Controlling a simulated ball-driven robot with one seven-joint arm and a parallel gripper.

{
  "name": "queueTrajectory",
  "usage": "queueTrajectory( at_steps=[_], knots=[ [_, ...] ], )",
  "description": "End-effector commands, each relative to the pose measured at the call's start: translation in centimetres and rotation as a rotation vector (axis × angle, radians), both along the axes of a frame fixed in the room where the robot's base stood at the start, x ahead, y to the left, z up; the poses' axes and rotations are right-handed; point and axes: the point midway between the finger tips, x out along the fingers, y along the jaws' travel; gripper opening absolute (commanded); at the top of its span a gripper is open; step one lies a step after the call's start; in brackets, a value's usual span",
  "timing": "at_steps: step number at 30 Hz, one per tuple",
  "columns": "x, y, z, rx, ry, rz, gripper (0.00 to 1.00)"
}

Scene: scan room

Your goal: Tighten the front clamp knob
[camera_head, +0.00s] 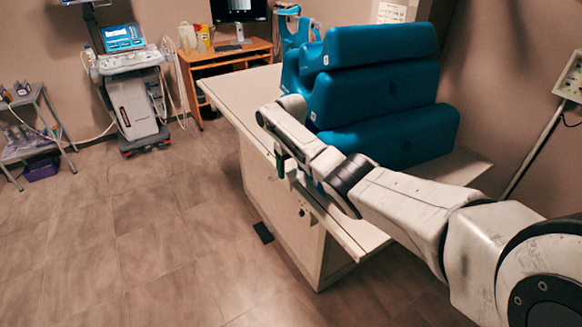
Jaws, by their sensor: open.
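My arm reaches in from the lower right over the near side of a pale table (232,98). My gripper (280,165) hangs at the table's long left edge, pointing down, with dark fingers. It is open, and I see nothing held between the fingers. A small dark knob (303,212) shows on the table's side below the edge, lower and slightly right of my gripper and apart from it. I cannot tell for sure whether this is the front clamp knob. Part of the edge behind my gripper and wrist is hidden.
Blue stacked cushions (385,90) stand on the table just beyond my arm. A blue frame (292,40) is at the far end. An ultrasound cart (135,100), a wooden desk (225,55) and a grey shelf trolley (32,130) stand behind. The tiled floor (130,240) at left is clear.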

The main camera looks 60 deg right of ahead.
Motion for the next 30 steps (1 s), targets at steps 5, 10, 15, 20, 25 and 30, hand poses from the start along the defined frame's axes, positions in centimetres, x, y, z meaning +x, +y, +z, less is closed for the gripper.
queueTrajectory(
  at_steps=[5,10,15,20,25,30],
  knots=[
    [0.01,-0.01,0.03,0.0,0.0,0.0,0.57],
    [0.01,-0.01,0.04,0.0,0.0,0.0,0.4],
    [0.01,-0.01,0.05,0.0,0.0,0.0,0.24],
    [0.02,-0.01,0.06,-0.001,-0.001,0.0,0.12],
    [0.02,0.0,0.08,-0.001,-0.001,-0.014,0.12],
    [0.07,0.04,0.12,0.001,-0.002,-0.068,0.12]
  ],
)
